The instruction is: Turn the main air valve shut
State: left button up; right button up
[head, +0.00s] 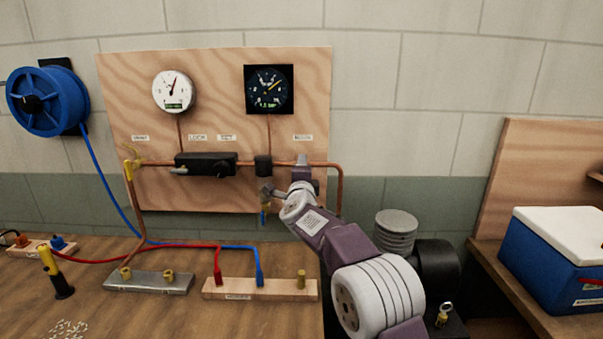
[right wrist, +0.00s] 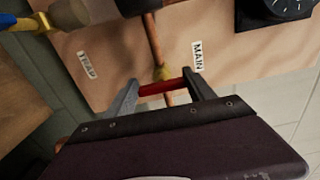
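The main air valve shows in the right wrist view as a brass body (right wrist: 163,73) on a copper pipe, beside the MAIN label (right wrist: 197,57). Its red handle (right wrist: 160,88) lies crosswise between the fingers of my right gripper (right wrist: 160,85). The fingers stand apart, one at each end of the handle; whether they touch it is unclear. In the head view my right gripper (head: 301,165) is at the panel's lower right and hides the valve. My left gripper is not in view.
A wooden panel (head: 215,90) carries a white gauge (head: 173,91), a dark gauge (head: 269,88) and a black block (head: 206,163). The trap's drain (head: 263,215) hangs just left of my gripper. The bench holds a metal manifold (head: 148,283) and a wooden hose rack (head: 240,290).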

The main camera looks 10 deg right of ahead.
jog(key=shift+o, duration=1.2)
jog(key=shift+s+d, duration=0.1)
jog(key=shift+s, duration=0.15)
jog(key=b+v, duration=0.2)
jog(key=v, duration=0.6)
jog(key=shift+s+b, duration=0.35)
jog(key=shift+s, duration=0.05)
